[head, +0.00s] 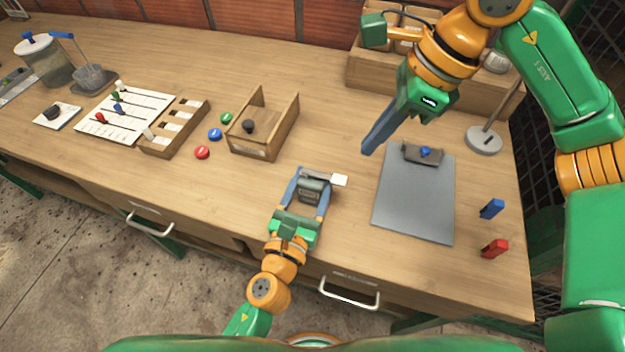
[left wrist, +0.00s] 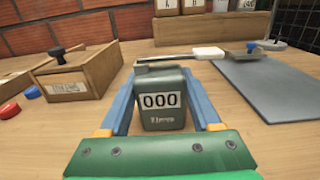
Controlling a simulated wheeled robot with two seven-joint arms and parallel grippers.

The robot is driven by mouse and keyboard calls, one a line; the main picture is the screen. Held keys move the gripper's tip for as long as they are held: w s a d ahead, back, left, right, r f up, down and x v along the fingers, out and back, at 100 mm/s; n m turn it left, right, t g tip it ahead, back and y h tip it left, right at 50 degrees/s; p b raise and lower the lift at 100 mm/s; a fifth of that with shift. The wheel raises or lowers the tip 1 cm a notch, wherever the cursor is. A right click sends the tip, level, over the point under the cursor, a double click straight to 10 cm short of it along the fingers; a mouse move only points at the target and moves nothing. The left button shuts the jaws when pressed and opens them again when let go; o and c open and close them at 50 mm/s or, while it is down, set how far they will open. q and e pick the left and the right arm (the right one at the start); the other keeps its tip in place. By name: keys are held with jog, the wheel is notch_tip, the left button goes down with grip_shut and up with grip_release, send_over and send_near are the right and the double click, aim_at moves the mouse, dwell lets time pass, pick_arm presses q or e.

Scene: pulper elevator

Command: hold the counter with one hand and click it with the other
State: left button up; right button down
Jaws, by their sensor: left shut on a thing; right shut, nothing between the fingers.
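The counter (head: 311,190) is a small dark green box with a lever on top that ends in a white tab (head: 340,180). In the left wrist view the counter (left wrist: 162,101) faces me upright and its display reads 000. My left gripper (head: 308,190) is shut on the counter, with one blue finger on each side of it. The white tab (left wrist: 209,53) sticks out to the right of the counter, past the finger. My right gripper (head: 369,149) is shut and empty, above the table to the right of and behind the counter, apart from it.
A grey clipboard (head: 414,200) lies right of the counter, with blue and red blocks (head: 493,209) beyond it. An open wooden box (head: 263,140) stands behind left, near several coloured discs (head: 215,134). The table between counter and clipboard is clear.

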pick_arm(q)
jog(key=shift+f, duration=0.1)
dwell(0.7)
pick_arm(e)
jog(key=r+n+t+y, duration=0.1)
jog(key=n+t+y, duration=0.1)
jog(key=n+t, duration=0.15)
send_over(322, 176)
jog(key=shift+w+a+r+t+y, duration=0.15)
jog(key=shift+r+t+y, duration=0.2)
jog(key=shift+t+y, duration=0.2)
jog(key=shift+d+f, duration=0.2)
jog(key=shift+f, duration=4.2)
jog(key=shift+f, duration=0.15)
jog(key=shift+f, duration=0.3)
